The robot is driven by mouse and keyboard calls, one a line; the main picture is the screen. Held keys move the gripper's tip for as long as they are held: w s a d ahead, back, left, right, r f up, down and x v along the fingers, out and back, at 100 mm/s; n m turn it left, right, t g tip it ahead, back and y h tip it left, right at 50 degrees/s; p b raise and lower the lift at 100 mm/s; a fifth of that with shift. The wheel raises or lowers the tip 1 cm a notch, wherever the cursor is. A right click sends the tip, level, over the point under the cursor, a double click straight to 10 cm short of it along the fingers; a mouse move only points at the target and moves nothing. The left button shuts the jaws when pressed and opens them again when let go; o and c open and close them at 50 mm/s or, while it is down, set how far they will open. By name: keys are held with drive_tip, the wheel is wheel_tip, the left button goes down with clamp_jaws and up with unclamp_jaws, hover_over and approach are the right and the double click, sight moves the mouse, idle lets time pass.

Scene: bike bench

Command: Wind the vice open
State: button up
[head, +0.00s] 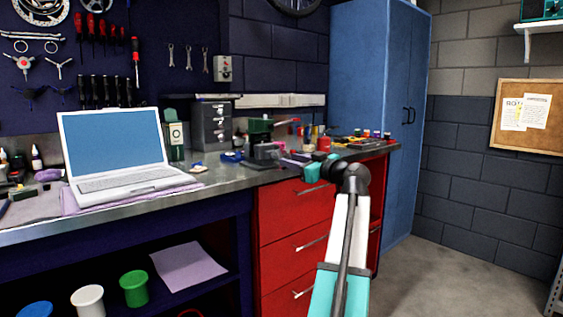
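A small dark grey block-like thing (266,152), which looks like the vice, stands on the bench near its front edge, left of my arm. Its jaws and handle are too small to make out. My gripper (290,162) is at the end of the arm, which reaches over the bench front from the right. It points left towards the vice and is close to it in the picture. I cannot tell whether it touches the vice, or whether its fingers are open or shut.
An open laptop (118,152) lies on a cloth at the left of the bench. Grey drawers (212,125) and a green item (260,126) stand behind the vice. Small tools and a red cup (324,143) crowd the right. Red drawers (290,215) are below; a blue cabinet (360,75) stands behind.

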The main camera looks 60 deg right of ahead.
sight(278, 156)
drive_tip(key=shift+b+x, duration=0.6)
drive_tip(key=shift+x, duration=2.3)
drive_tip(key=shift+c, duration=0.4)
clamp_jaws()
